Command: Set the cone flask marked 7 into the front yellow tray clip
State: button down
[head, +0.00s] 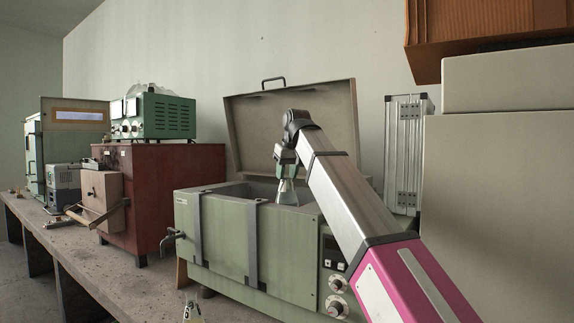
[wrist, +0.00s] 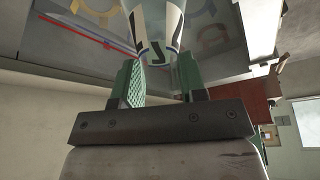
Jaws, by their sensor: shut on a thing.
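My gripper (head: 287,165) is shut on a clear cone flask (head: 287,190), held upright at the opening of the green bath (head: 225,222). The flask's base is close to the bath's front rim; I cannot tell if it touches anything inside. In the wrist view the flask (wrist: 157,22) sits between the green fingers of my gripper (wrist: 160,80), with dark marks on a white band; I cannot read the number surely. Beyond it is a yellow ring shape (wrist: 196,8), perhaps a tray clip, and a red strip (wrist: 75,28).
The bath's lid (head: 300,120) stands open behind my gripper. Another marked flask (head: 193,312) shows partly at the bottom edge. A dark red cabinet (head: 165,190) with a green device (head: 160,115) on top stands left. Pale boxes (head: 495,200) rise at right.

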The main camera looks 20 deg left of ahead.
aim_at(287, 190)
jog(key=shift+f, duration=3)
jog(key=shift+s+f, duration=0.1)
jog(key=shift+f, duration=1.4)
jog(key=shift+c, duration=0.2)
grip_release()
jog(key=shift+r, duration=0.1)
jog(key=shift+r, duration=4.4)
